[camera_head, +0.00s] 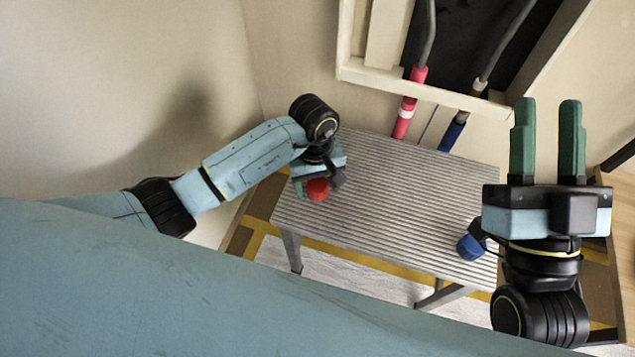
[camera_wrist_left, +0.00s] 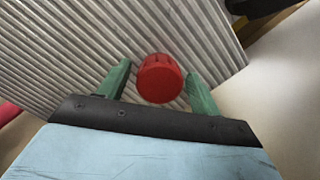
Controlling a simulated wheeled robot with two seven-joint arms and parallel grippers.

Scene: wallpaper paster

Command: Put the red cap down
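The red cap (camera_head: 317,189) is at the left part of the ridged grey table (camera_head: 400,200). In the left wrist view the cap (camera_wrist_left: 160,78) sits between the two green fingers of my left gripper (camera_wrist_left: 160,80), with narrow gaps at its sides. The left gripper (camera_head: 318,184) looks open around it, low over the tabletop. The cap appears to be at the table surface, but its underside is hidden. My right gripper (camera_head: 547,140) is open and empty, raised at the right, fingers pointing up in the picture.
A blue cap (camera_head: 470,246) is at the table's right front, close to my right wrist. A red-ended cable (camera_head: 407,105) and a blue-ended cable (camera_head: 455,130) hang from a wooden-framed opening behind the table. The middle of the tabletop is clear.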

